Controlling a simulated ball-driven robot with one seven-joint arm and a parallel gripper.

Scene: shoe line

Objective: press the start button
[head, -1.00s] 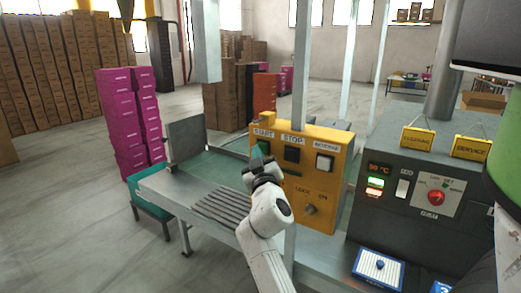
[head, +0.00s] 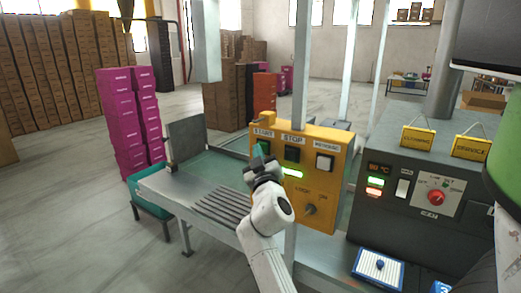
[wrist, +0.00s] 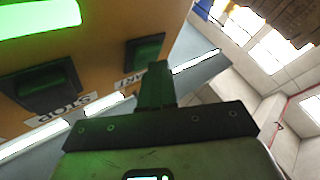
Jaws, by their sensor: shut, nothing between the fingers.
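The yellow control box (head: 325,197) is fixed beside a metal post. Its green start button (head: 262,147), under the START label, is at the upper left, partly hidden by my gripper. In the wrist view the start button (wrist: 145,50) looks dark green. My gripper (head: 257,166) is shut and empty at the box's left side, close to the start button; in the wrist view the shut fingers (wrist: 156,78) point toward it. I cannot tell whether they touch. A lamp bar (head: 292,173) on the box glows green; it also glows in the wrist view (wrist: 38,18).
The black stop button (head: 292,155) and a white button (head: 324,162) are to the right of the start button. A key switch (head: 310,209) is below. A grey machine (head: 405,225) stands right, a slatted conveyor (head: 222,207) left, and stacked magenta boxes (head: 120,110) behind.

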